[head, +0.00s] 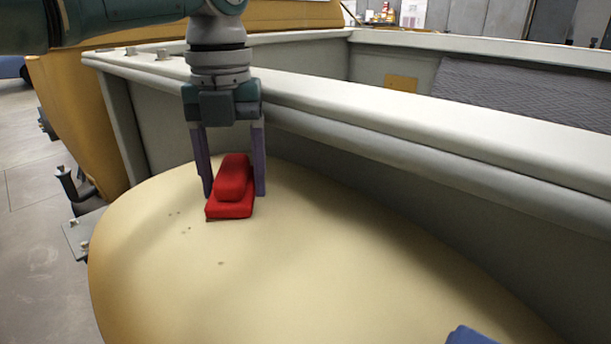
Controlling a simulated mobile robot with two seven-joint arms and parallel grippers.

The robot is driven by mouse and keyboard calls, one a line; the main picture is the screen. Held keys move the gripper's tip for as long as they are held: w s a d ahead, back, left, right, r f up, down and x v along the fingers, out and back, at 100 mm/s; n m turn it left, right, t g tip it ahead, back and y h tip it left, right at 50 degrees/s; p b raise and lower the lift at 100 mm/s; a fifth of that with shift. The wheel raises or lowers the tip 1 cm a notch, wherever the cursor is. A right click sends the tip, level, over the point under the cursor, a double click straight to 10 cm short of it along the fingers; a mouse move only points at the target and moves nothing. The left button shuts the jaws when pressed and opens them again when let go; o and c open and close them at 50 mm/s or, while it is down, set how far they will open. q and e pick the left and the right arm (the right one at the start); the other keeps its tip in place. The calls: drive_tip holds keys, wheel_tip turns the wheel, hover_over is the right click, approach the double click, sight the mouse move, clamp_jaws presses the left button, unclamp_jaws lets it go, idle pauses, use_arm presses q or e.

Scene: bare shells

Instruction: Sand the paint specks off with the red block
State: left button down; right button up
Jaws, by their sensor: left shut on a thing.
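The red block (233,185) has a raised grip on a flat base. It is at or just above the cream curved shell (330,270); I cannot tell whether its base touches. My left gripper (233,190) points down and is shut on the red block, one finger on each side. Several small dark paint specks (186,231) show on the shell just left of and below the block, and a single speck (221,263) sits lower. Any specks under the block are hidden. My right gripper is not in view.
A pale grey rim (420,110) with a wall below it runs behind and to the right of the shell, close behind my left gripper. A blue thing (470,336) shows at the bottom edge.

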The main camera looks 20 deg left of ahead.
use_arm(q)
drive_tip(key=shift+w+f, duration=0.1)
drive_tip(key=shift+f, duration=0.15)
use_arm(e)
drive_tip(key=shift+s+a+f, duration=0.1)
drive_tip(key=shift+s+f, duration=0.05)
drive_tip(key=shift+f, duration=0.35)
